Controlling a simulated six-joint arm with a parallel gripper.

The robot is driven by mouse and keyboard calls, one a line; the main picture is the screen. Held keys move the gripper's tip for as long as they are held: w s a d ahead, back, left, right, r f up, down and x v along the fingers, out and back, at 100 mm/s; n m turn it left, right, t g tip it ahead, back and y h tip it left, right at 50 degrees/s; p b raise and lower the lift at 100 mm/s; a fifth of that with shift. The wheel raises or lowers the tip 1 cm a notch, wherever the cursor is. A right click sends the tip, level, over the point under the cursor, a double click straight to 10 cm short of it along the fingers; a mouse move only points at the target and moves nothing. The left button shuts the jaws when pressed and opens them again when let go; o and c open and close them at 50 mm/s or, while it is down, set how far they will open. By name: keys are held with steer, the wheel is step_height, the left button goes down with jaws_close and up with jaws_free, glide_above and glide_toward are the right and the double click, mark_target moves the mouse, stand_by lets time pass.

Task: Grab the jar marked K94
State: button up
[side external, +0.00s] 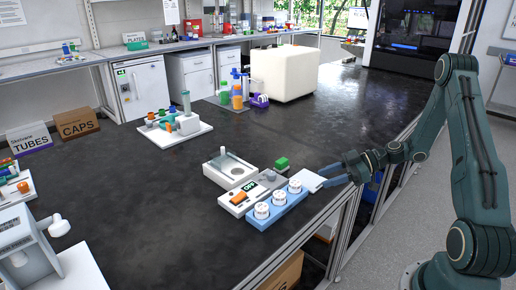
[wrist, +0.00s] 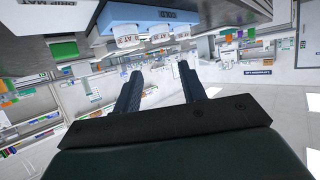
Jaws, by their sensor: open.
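Three white-lidded jars stand in a blue rack (side external: 283,212) at the table's near edge: the front jar (side external: 262,211), the middle jar (side external: 279,197) and the back jar (side external: 295,186). The wrist view shows the scene upside down, with the rack (wrist: 150,14) marked COLD and jars (wrist: 123,32) at the top. The small print on the jars does not let me make out K94 on any of them. My gripper (side external: 332,175) is open and empty, to the right of the rack and apart from the jars. Its two fingers (wrist: 160,72) show in the wrist view with nothing between them.
A white mat (side external: 308,180) lies between the rack and my gripper. A small device with an orange part (side external: 238,198), a white balance-like unit (side external: 229,168) and a green block (side external: 282,163) stand beside the rack. The dark tabletop (side external: 130,200) to the left is clear.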

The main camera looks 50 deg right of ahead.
glide_toward(284, 194)
steer(key=shift+x, duration=1.95)
steer(key=shift+w+r, duration=0.15)
steer(key=shift+x, duration=2.55)
steer(key=c, duration=0.6)
